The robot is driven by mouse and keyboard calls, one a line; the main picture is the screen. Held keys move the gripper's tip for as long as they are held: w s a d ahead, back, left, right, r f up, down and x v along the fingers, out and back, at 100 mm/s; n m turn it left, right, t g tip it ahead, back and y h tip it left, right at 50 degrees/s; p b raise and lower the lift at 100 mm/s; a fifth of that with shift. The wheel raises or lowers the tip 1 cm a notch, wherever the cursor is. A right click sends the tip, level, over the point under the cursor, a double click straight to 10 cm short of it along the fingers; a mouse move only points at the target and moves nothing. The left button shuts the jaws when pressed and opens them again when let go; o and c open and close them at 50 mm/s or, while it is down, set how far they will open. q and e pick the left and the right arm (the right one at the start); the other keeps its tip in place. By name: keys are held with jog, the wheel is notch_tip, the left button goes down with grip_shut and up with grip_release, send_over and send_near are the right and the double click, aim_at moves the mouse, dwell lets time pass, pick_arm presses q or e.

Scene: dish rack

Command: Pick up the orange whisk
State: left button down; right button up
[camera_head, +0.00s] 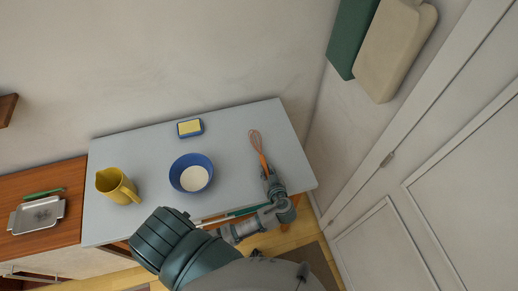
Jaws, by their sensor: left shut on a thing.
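The orange whisk (262,159) is at the right part of the grey tabletop (228,135), its wire head pointing to the back and its orange handle toward the front. My left gripper (268,175) is shut on the lower end of the handle, and its fingers hide that end. I cannot tell whether the whisk touches the table or is just above it. My right gripper is not in view.
A blue bowl (178,168) with pale contents stands mid-table. A yellow pitcher (113,182) stands at the left, and a blue dish with a yellow block (190,127) at the back. A metal tray (36,215) is on the wooden counter. The table's back right is clear.

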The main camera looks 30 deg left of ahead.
pick_arm(q)
jog(key=shift+r, duration=0.1)
jog(key=shift+r, duration=0.6)
notch_tip(320, 180, up, 2)
jog(key=shift+r+b, duration=0.2)
jog(key=shift+b, duration=0.1)
jog(key=s+d+b, duration=0.1)
jog(key=s+d, duration=0.2)
jog(key=s, duration=0.4)
jog(key=s+d+r+b, duration=0.1)
jog(key=s+d, duration=0.3)
jog(key=s, duration=0.3)
jog(key=shift+s+d+r, duration=0.15)
jog(key=shift+s, duration=0.05)
